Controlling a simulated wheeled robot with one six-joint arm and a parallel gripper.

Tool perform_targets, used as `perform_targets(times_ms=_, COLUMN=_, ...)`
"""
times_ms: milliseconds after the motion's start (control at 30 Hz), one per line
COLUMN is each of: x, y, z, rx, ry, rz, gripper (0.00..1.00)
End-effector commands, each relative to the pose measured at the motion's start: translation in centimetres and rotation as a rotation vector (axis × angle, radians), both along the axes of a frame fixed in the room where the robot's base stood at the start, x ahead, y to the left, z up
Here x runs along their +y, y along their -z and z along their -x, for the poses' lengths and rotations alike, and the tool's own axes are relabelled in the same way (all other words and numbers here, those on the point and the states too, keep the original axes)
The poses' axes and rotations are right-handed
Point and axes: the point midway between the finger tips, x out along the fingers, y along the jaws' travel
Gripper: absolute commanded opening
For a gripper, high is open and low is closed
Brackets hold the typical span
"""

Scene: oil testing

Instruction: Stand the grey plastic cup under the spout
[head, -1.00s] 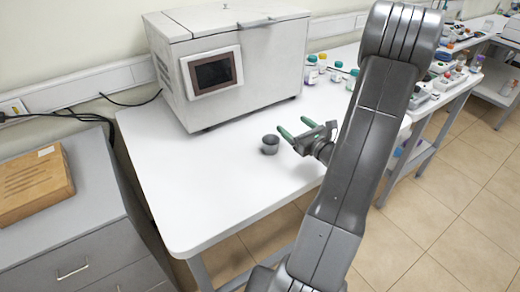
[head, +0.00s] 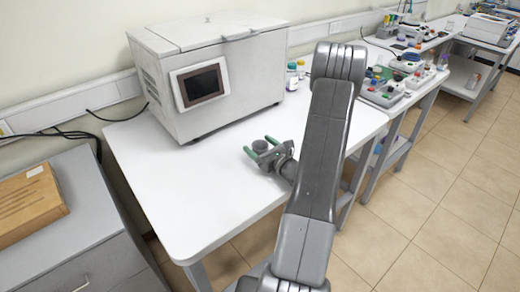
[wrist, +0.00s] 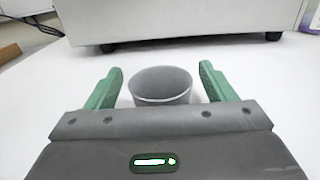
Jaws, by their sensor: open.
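The grey plastic cup (head: 260,146) stands upright on the white table near its front edge. In the wrist view the cup (wrist: 161,88) sits between the two green fingers, with its open rim up and a small gap on each side. My gripper (head: 262,149) is open around the cup; it also shows in the wrist view (wrist: 160,90). The lower part of the cup is hidden by the gripper body. No spout can be made out in these views.
A large white machine (head: 245,75) with a dark screen (head: 200,84) stands at the back of the table (head: 180,190). Small bottles (head: 292,76) stand right of it. A grey cabinet with a wooden box (head: 28,205) is at the left. The table's left front is clear.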

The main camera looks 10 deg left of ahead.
Motion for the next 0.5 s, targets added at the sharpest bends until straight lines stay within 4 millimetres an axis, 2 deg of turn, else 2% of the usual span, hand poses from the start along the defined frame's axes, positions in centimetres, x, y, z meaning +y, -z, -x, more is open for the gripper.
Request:
perform_targets(times_ms=133, x=1.36, y=-0.13, z=-1.01, rx=0.0, ry=-0.001, rz=0.0, gripper=0.77)
perform_targets(times_ms=400, x=1.52, y=-0.01, z=-1.25, rx=0.0, ry=0.001, rz=0.0, gripper=0.77)
perform_targets(times_ms=500, x=1.52, y=-0.01, z=-1.24, rx=0.0, ry=0.001, rz=0.0, gripper=0.59)
